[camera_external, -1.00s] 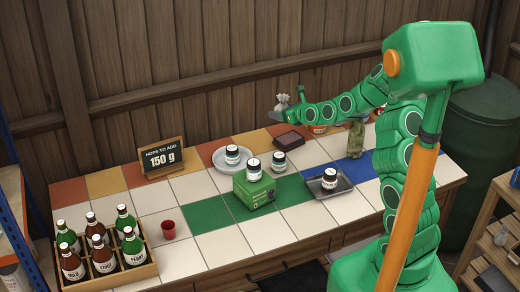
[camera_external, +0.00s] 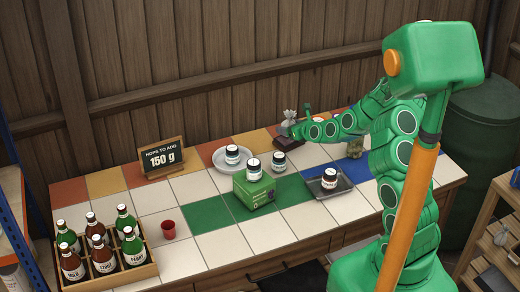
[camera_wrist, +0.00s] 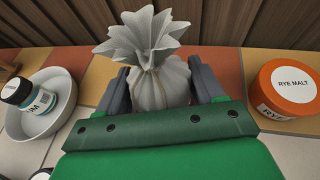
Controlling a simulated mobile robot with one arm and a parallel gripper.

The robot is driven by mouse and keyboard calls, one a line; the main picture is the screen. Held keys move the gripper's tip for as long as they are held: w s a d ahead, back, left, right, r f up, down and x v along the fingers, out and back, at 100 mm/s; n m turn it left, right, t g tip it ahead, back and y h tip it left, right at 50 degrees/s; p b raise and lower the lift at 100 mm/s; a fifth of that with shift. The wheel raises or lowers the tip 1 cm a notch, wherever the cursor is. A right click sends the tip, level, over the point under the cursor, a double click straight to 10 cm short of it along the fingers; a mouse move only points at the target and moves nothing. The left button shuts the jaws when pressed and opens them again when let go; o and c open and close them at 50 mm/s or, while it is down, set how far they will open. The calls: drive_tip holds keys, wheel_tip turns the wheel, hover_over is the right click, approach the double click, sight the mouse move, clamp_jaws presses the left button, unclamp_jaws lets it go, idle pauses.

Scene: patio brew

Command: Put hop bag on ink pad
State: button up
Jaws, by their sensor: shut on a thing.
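The hop bag (camera_external: 289,117) is a pale grey cloth sack with a gathered, frilled top. My gripper (camera_wrist: 160,92) is shut on the hop bag (camera_wrist: 155,60), one finger on each side of its round body, and the bag is upright. The ink pad (camera_external: 284,143) is a dark reddish-brown flat block near the back of the tiled counter. In the external view the bag is over the ink pad; I cannot tell whether it touches it. In the wrist view the pad is hidden behind the bag and gripper.
A white dish (camera_wrist: 50,125) with a jar (camera_wrist: 22,93) stands left of the pad. An orange rye malt tub (camera_wrist: 285,88) stands to the right. A jar (camera_external: 281,161) stands just in front of the pad. The wooden wall is behind.

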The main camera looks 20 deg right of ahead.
drive_tip(key=shift+f, duration=0.9)
drive_tip(key=shift+f, duration=0.15)
drive_tip(key=o, duration=1)
